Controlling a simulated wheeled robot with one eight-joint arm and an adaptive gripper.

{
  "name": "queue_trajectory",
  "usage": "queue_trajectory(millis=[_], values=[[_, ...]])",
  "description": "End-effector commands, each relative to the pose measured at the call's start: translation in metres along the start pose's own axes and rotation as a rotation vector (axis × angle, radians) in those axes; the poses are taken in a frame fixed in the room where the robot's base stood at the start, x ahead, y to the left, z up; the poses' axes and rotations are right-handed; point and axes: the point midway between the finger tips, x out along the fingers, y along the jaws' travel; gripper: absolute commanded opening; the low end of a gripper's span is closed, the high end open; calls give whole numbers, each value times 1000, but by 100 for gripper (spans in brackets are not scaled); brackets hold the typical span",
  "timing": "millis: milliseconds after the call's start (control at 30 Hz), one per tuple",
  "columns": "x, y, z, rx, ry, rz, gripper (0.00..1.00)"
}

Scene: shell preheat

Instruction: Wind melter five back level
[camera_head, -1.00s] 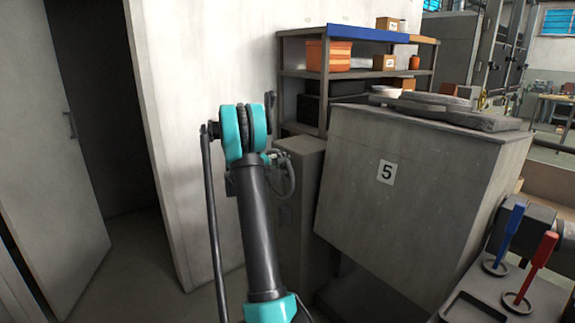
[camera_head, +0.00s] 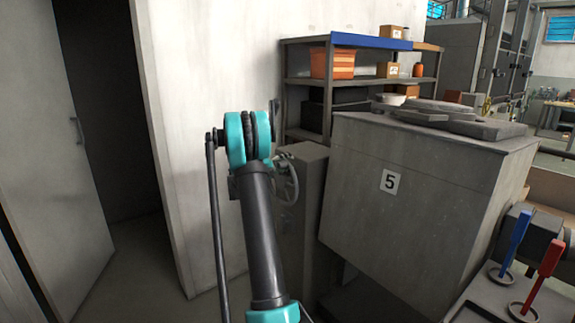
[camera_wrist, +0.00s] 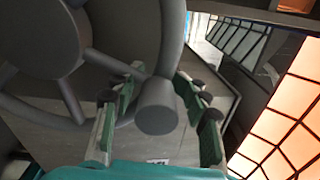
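Melter five (camera_head: 420,205) is a grey box with a "5" label on its front, right of centre in the head view. It looks tilted. A spoked handwheel (camera_head: 287,181) is on a grey post left of it, partly behind my arm. In the wrist view the handwheel (camera_wrist: 100,50) fills the upper left, and its round knob (camera_wrist: 157,108) points towards the camera. My gripper (camera_wrist: 159,82) has one finger on each side of the knob, with the fingertips close against it. It appears shut on the knob. In the head view my gripper is hidden.
A shelf (camera_head: 365,42) with an orange bin (camera_head: 333,63) and boxes stands behind the melter. Flat slabs (camera_head: 440,115) lie on top of the melter. Blue (camera_head: 515,244) and red (camera_head: 538,268) handles stand at the lower right. An open doorway (camera_head: 105,110) is at the left.

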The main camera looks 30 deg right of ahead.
Motion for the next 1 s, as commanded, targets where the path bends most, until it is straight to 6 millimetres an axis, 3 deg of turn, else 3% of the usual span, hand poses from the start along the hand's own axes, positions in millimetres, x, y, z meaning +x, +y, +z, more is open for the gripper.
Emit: queue_trajectory(millis=[433, 800, 1000], values=[[-11, 2, 3, 2, -6, 4, 47], [-81, 2, 2, 2, -7, 4, 47], [-110, 1, 2, 2, -6, 3, 47]])
